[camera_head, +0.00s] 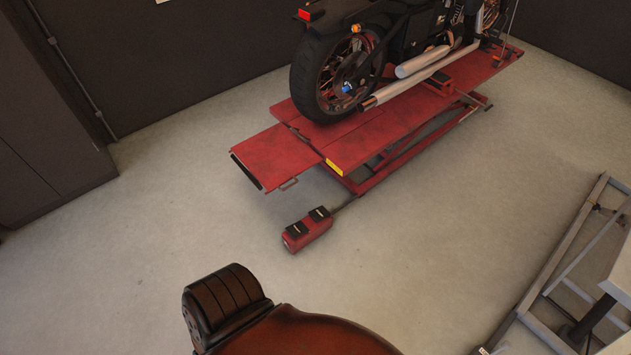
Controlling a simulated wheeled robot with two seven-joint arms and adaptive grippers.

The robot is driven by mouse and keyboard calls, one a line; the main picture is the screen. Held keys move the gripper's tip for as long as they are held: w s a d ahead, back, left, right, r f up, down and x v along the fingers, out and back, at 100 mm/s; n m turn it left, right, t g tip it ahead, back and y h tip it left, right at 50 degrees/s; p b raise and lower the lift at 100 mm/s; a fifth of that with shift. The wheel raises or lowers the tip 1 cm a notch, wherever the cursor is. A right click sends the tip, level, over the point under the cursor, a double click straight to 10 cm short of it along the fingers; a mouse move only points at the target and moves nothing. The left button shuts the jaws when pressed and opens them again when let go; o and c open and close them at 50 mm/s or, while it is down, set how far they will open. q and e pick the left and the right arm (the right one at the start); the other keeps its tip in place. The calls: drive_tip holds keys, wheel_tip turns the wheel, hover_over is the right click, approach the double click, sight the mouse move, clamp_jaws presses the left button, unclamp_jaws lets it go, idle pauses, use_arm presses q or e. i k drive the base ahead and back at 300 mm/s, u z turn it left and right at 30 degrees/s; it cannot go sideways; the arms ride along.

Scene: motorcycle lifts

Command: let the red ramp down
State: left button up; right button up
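The red ramp (272,158) is a flat plate at the near left end of the red motorcycle lift (365,138). It sticks out roughly level with the lift's deck, and its free end appears to be off the floor. A small handle-like bar (289,184) shows at its right edge. A red foot pedal box (307,230) with two black pedals sits on the floor in front of the lift. Neither of my grippers is in view.
A black motorcycle (335,75) stands on the lift. A ribbed dark brown seat or backrest (225,300) with a rounded brown body fills the bottom middle. A grey metal frame (560,265) stands at right. A dark cabinet (50,130) is at left. Floor left of the ramp is clear.

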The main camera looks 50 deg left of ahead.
sight(275, 156)
drive_tip(key=u, duration=0.1)
drive_tip(key=i, duration=0.6)
drive_tip(key=u, duration=0.85)
drive_tip(key=i, duration=0.45)
drive_tip(key=u, duration=0.5)
